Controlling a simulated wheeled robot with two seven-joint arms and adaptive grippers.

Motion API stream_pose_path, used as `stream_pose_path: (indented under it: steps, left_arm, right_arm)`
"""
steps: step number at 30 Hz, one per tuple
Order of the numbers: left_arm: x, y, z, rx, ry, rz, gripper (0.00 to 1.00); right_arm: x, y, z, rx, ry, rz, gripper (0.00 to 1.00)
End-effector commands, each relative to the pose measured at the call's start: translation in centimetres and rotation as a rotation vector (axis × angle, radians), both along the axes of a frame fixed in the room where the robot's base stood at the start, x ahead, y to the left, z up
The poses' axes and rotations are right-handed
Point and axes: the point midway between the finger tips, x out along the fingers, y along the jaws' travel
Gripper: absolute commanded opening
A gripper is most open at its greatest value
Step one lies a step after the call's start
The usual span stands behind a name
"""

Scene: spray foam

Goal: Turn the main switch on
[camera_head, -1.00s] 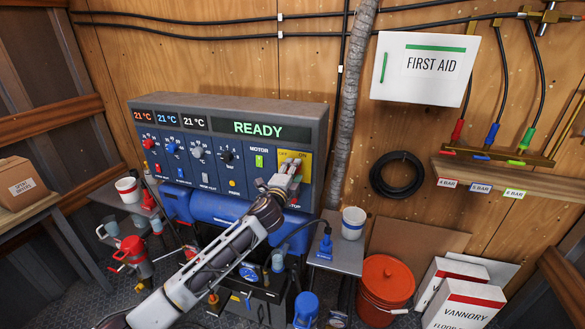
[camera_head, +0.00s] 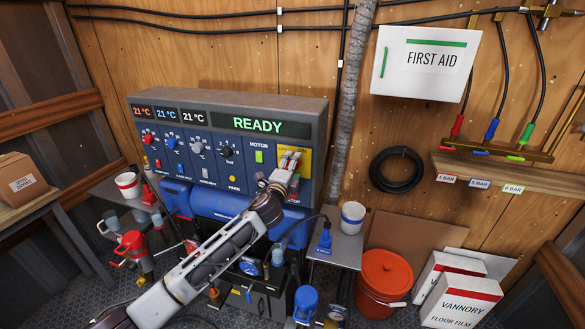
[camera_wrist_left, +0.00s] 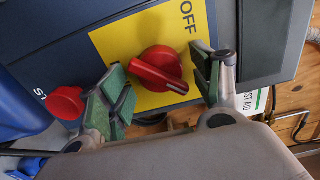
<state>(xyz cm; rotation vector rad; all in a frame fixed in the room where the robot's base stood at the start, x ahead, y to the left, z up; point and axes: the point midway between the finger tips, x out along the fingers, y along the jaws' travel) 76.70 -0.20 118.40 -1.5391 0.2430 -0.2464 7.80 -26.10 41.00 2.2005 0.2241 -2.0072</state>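The main switch is a red rotary knob (camera_wrist_left: 160,68) on a yellow plate (camera_wrist_left: 118,42) marked OFF, seen in the left wrist view. In the head view the plate (camera_head: 307,158) is at the right end of the grey control panel (camera_head: 228,105); the knob is hidden there by my gripper. My left gripper (camera_head: 288,160) is at the plate. In the left wrist view its green-padded fingers (camera_wrist_left: 163,88) are spread on either side of the knob, with visible gaps. The knob's pointer tilts toward the right finger. My right gripper is not in view.
A red stop button (camera_wrist_left: 66,103) sits close beside the left finger. The panel display (camera_head: 257,125) reads READY. Blue hoses and a tank (camera_head: 220,205) lie below the panel. A small shelf with a white cup (camera_head: 353,217) and a red bucket (camera_head: 384,280) stand to the right.

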Motion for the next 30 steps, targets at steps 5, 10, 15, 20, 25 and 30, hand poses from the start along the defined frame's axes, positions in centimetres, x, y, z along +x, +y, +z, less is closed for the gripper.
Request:
stream_pose_path:
  steps: [5, 10, 15, 20, 25, 30]
  left_arm:
    - [0.0, -0.1, 0.0, -0.002, 0.001, -0.001, 0.65]
    - [-0.3, 0.0, 0.0, -0.003, 0.001, -0.001, 0.65]
    - [-1.0, 0.3, 0.0, -0.003, 0.001, -0.001, 0.65]
    - [-2.2, 0.7, -0.1, -0.002, 0.002, -0.001, 0.65]
    - [-3.7, 1.2, -0.1, -0.002, 0.002, -0.001, 0.65]
    - [-5.2, 1.7, -0.1, -0.002, 0.002, -0.001, 0.65]
  right_arm:
    - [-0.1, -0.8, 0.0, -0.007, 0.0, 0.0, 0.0]
    - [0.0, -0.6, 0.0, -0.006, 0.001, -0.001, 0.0]
    - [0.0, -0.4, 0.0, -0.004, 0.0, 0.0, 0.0]
    - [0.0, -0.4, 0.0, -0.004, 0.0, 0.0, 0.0]
    - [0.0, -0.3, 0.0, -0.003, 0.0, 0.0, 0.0]
    - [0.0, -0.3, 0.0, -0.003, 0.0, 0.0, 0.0]
